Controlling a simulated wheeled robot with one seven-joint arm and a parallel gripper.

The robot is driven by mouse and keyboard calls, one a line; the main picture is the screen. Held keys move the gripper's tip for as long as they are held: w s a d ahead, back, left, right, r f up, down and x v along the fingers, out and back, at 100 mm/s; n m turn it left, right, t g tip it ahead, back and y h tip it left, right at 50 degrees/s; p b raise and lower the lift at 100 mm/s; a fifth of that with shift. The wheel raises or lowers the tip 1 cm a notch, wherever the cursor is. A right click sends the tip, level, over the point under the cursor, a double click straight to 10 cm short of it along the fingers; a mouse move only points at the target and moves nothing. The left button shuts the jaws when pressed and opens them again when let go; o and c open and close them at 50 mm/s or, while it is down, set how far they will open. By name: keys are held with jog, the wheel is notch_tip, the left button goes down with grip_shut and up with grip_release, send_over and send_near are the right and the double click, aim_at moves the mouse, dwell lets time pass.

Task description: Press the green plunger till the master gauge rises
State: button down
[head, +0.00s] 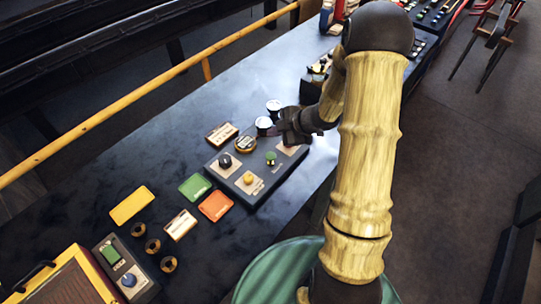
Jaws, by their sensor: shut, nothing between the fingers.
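The green plunger (270,158) stands on the right part of a dark control panel (232,177) on the bench. My gripper (281,127) is shut and empty. It is just beyond the plunger, over the panel's far edge, and appears apart from it. A brass-rimmed round piece (244,144) sits at the panel's far edge. I cannot tell which is the master gauge, and no reading is legible.
The panel also has a dark knob (225,160) and a yellow knob (249,178). Green (195,187), orange (216,206) and yellow (131,205) plates lie to the left, with several small rings. A yellow rail (120,113) runs along the bench's far side.

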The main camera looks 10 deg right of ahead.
jog(key=b, duration=0.7)
send_over(272, 156)
jog(key=f, duration=0.7)
jog(key=shift+s+d+f, duration=0.25)
jog(key=shift+d+f, duration=0.05)
jog(key=shift+f, duration=0.1)
jog(key=shift+f+b, duration=0.4)
dwell(0.6)
jog(key=shift+f, duration=0.4)
jog(key=shift+f+b, duration=1.15)
jog(key=shift+f, duration=0.2)
dwell(1.6)
jog(key=shift+r, duration=0.1)
jog(key=shift+r+p, duration=1.7)
jog(key=shift+p, duration=0.05)
jog(key=shift+w, duration=0.1)
